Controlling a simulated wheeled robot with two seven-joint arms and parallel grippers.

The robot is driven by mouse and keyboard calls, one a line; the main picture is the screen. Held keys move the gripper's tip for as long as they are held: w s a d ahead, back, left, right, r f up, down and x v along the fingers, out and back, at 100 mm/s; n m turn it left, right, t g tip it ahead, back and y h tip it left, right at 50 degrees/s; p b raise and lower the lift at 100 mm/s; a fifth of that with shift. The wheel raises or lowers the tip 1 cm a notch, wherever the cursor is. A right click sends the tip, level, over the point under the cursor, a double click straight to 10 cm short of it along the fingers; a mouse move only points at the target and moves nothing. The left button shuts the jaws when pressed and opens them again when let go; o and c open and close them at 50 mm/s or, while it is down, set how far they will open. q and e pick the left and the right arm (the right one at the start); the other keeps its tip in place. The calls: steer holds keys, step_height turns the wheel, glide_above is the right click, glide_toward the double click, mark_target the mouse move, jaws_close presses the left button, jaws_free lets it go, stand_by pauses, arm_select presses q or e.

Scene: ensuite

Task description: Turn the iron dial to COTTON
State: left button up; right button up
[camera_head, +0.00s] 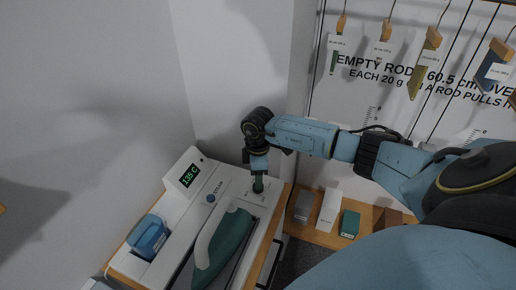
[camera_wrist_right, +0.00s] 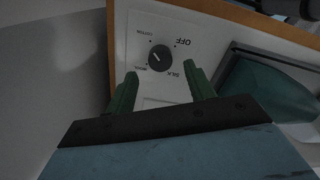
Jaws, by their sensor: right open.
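The dial (camera_wrist_right: 160,58) is a dark round knob on a white panel (camera_wrist_right: 207,28), with OFF, SILK, WOOL and COTTON printed around it. A pale mark on the knob slants toward the upper left in the right wrist view; which label it indicates is hard to tell. My right gripper (camera_wrist_right: 162,86) is open, its two green fingers apart and short of the knob in that view. In the head view the right gripper (camera_head: 259,186) points down at the far end of the station and hides the dial. The green iron (camera_head: 226,244) rests beside it. My left gripper is out of view.
A display (camera_head: 190,176) reads 135 C on the white station. A blue container (camera_head: 149,236) sits at its left. Several small boxes, one white (camera_head: 328,211) and one green (camera_head: 349,224), stand on the wooden surface to the right. Walls close in behind.

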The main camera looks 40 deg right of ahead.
step_height(320, 180, up, 9)
steer(key=shift+b, duration=0.35)
stand_by(0.4)
